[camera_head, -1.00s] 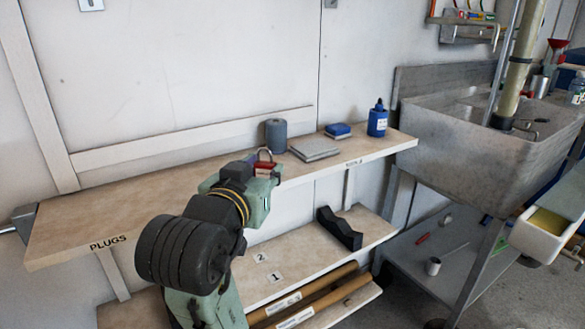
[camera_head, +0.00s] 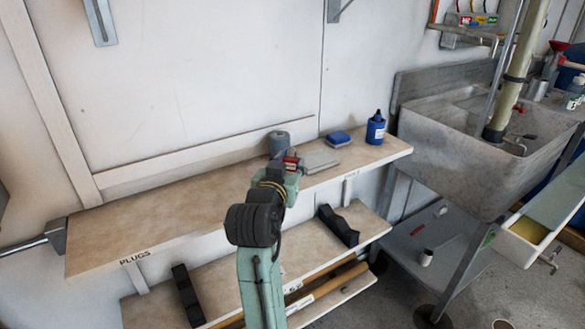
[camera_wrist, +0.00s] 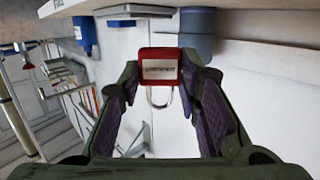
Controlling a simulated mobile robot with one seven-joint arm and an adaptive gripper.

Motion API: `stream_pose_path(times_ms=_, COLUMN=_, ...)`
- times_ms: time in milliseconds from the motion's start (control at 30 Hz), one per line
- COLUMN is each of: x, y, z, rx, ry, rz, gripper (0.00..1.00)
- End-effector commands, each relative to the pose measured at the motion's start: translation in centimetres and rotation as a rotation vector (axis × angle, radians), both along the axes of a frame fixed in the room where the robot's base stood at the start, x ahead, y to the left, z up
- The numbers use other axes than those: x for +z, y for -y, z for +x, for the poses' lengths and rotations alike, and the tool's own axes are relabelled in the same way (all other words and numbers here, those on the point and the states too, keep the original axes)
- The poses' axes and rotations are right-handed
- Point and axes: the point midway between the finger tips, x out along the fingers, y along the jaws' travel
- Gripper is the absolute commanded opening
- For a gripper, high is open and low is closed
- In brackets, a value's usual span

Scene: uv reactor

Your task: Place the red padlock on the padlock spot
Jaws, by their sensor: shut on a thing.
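The red padlock (camera_head: 290,158) is in my gripper (camera_head: 292,170), held over the upper shelf in the head view, in front of the grey cylinder. In the wrist view the padlock's red body (camera_wrist: 160,56) with a pale label sits between the fingertips of my gripper (camera_wrist: 160,76), which are shut on its sides. Its metal shackle points toward the bottom of that picture. I cannot make out a marked padlock spot in either view.
The upper shelf (camera_head: 180,215) holds a grey cylinder (camera_head: 278,142), a grey flat block (camera_head: 320,160), a blue block (camera_head: 338,138) and a blue bottle (camera_head: 375,128). Its left half is bare. A lower shelf (camera_head: 270,260) bears black holders. A sink (camera_head: 455,150) stands at the right.

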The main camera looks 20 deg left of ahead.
Motion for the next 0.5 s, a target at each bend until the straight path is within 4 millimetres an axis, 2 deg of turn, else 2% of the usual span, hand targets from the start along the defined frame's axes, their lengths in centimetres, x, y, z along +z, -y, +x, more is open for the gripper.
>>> stream_pose_path(times_ms=100, x=0.0, y=-0.1, z=1.9, rx=-0.002, ry=-0.001, rz=0.000, gripper=0.01)
stream_pose_path(times_ms=200, x=-0.1, y=-0.1, z=2.6, rx=0.000, ry=0.001, rz=0.001, gripper=0.01)
stream_pose_path(times_ms=367, x=-1.5, y=-0.2, z=2.8, rx=0.000, ry=-0.003, rz=-0.002, gripper=0.01)
stream_pose_path(times_ms=500, x=-3.5, y=-0.2, z=2.7, rx=0.000, ry=-0.004, rz=-0.003, gripper=0.01)
